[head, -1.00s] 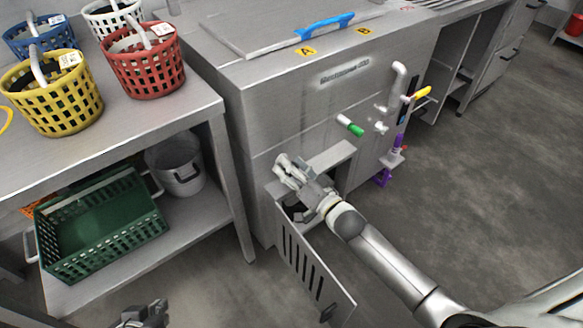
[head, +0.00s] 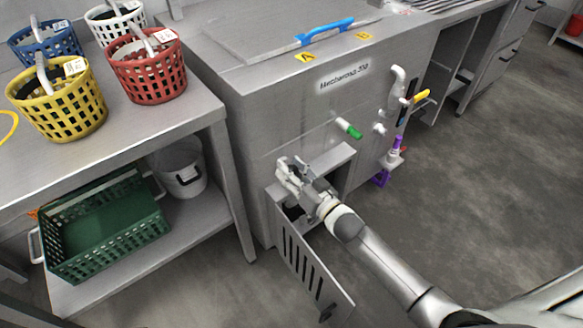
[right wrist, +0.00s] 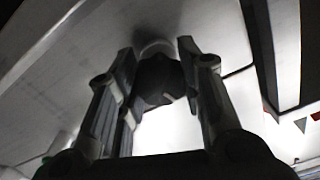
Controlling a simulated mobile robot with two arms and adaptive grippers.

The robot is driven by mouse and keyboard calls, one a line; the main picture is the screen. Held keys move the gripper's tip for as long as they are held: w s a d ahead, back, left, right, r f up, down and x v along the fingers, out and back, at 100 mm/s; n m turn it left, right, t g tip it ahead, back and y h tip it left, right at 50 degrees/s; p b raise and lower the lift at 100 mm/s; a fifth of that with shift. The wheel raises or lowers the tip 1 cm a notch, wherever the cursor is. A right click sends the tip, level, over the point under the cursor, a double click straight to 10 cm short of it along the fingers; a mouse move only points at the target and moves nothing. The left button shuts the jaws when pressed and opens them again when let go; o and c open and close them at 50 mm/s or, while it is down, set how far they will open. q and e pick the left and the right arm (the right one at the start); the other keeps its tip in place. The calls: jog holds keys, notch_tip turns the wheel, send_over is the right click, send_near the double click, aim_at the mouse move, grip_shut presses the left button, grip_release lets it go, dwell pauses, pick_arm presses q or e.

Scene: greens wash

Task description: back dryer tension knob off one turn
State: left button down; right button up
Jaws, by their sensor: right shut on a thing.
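I take this to be the dryer tension knob. In the head view the knob is hidden by the gripper and the housing. How far the knob is turned cannot be told. My left gripper is out of view.
The slotted door hangs open below my right forearm. A green-tipped handle (head: 349,129), a yellow-tipped lever (head: 420,97) and a purple-handled part (head: 396,146) stick out from the front. A table with baskets (head: 147,70) and a green crate (head: 105,225) stands left.

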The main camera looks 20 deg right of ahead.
jog(key=n+p, duration=0.1)
jog(key=n, duration=0.2)
jog(key=shift+n, duration=1.4)
jog(key=shift+a+n+p, duration=0.1)
jog(key=shift+n+p, duration=0.25)
jog(key=shift+n, duration=2.35)
jog(key=n, duration=0.3)
jog(key=shift+n, duration=0.3)
jog(key=shift+s+f+n+b, duration=0.1)
jog(key=shift+n+b, duration=0.2)
jog(key=shift+n, duration=1.5)
jog(key=n+b, duration=0.2)
jog(key=n, duration=0.3)
jog(key=shift+f+n, duration=0.15)
jog(key=shift+n, duration=0.25)
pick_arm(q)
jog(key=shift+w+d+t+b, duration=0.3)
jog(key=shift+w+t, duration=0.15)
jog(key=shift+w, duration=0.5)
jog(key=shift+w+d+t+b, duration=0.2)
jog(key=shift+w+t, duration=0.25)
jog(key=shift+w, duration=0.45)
pick_arm(e)
jog(key=shift+n, duration=1)
jog(key=shift+a, duration=0.1)
